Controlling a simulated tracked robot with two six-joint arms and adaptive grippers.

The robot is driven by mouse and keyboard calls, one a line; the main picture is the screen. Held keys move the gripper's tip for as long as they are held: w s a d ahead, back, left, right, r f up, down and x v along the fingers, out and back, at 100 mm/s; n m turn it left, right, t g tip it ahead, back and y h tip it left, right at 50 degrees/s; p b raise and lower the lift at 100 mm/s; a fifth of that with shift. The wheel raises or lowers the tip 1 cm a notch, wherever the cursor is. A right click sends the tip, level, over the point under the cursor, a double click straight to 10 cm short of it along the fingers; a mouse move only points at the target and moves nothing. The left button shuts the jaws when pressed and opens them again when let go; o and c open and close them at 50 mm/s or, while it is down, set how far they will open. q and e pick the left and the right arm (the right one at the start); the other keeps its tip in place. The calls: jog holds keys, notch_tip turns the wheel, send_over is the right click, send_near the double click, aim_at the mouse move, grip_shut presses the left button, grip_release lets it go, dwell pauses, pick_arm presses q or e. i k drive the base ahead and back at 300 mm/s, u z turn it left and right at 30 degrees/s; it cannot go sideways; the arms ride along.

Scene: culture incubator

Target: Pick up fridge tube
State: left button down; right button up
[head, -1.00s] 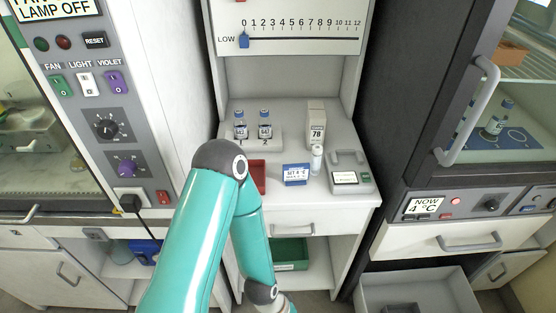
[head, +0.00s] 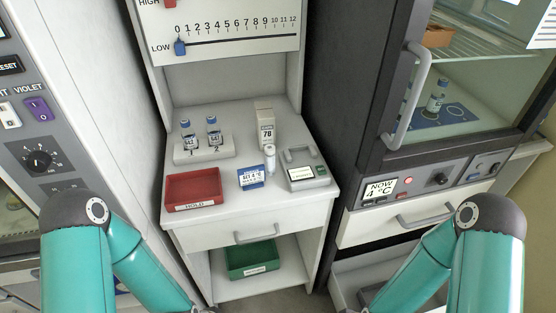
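A small tube with a blue cap (head: 437,95) stands upright behind the glass door of the fridge (head: 404,100) at the right, on a blue mat (head: 440,117) with ring marks. The fridge door looks shut, with a grey vertical handle (head: 410,95). Another pale tube (head: 269,158) stands upright on the middle counter. My teal arms reach in from the lower left and lower right. Both grippers are below the picture edge, so their fingers do not show.
The counter holds two numbered vials on a white rack (head: 204,150), a box marked 78 (head: 265,127), a red HOLD tray (head: 194,187), a blue-and-white card (head: 251,177) and a grey device (head: 305,170). A green bin (head: 252,259) sits below. A "NOW 4 °C" display (head: 380,190) is under the fridge door.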

aim_at(269, 149)
jog(key=u, duration=0.55)
jog(key=k, duration=1.25)
jog(key=u, duration=0.9)
jog(key=i, duration=1.5)
jog(key=z, duration=0.75)
